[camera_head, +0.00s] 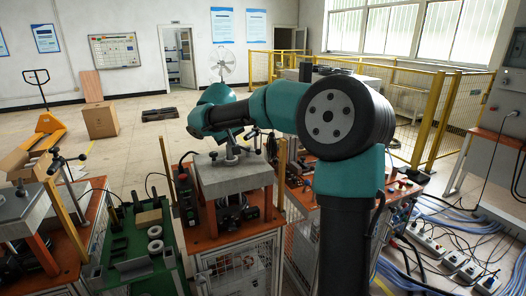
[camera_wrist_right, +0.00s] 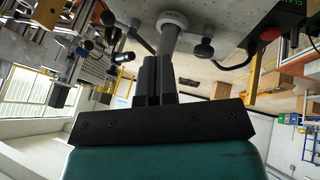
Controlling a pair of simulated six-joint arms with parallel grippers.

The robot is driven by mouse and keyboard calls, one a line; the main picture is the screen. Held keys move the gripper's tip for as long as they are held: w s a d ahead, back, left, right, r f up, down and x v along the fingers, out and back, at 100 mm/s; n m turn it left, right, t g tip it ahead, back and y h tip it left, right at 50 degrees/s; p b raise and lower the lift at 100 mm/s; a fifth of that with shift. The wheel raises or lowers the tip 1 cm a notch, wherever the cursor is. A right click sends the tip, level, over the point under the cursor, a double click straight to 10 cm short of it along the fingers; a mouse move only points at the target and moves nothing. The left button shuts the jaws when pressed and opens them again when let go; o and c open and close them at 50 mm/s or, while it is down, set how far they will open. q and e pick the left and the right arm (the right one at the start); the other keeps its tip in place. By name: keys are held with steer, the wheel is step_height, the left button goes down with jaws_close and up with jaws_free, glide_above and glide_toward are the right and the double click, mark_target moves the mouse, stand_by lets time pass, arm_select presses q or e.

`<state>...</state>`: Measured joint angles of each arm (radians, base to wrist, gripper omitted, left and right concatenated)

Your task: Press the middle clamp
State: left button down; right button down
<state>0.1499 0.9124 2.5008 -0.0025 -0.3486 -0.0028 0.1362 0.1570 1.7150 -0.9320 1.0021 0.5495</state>
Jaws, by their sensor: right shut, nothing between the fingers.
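The middle clamp (camera_head: 231,156) stands on the grey top plate (camera_head: 222,180) of the middle heater, partly covered by my right arm in the head view. In the right wrist view the clamp's grey shaft (camera_wrist_right: 169,42) has a pale round collar and bars with black ball ends. My right gripper (camera_wrist_right: 156,62) is shut and empty, with its black fingertips right at the shaft; I cannot tell whether they touch. In the head view my right arm reaches left over the plate and its fingers are not clear. My left gripper is not in view.
Another clamp (camera_head: 57,160) stands on the left heater. A green tray (camera_head: 130,245) with metal rings (camera_head: 155,232) lies between the two heaters. A red button (camera_wrist_right: 270,33) is near the plate's edge. Cables and power strips (camera_head: 425,243) cover the floor at right.

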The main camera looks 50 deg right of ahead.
steer(key=shift+s+d+r+h, duration=0.4)
steer(key=shift+s+d+r, duration=0.35)
steer(key=shift+d+r, duration=0.15)
steer(key=shift+f, duration=0.1)
steer(key=x, duration=1)
steer(key=shift+f, duration=0.15)
steer(key=shift+s+d+f, duration=0.1)
steer(key=shift+s+d, duration=0.1)
steer(key=shift+d, duration=0.4)
steer(key=shift+s+d+f, duration=0.1)
steer(key=shift+s+d, duration=0.05)
steer(key=shift+d, duration=0.5)
steer(key=shift+s+d+f, duration=0.1)
steer(key=shift+s+d, duration=0.1)
steer(key=shift+d, duration=0.4)
steer(key=shift+w, duration=0.1)
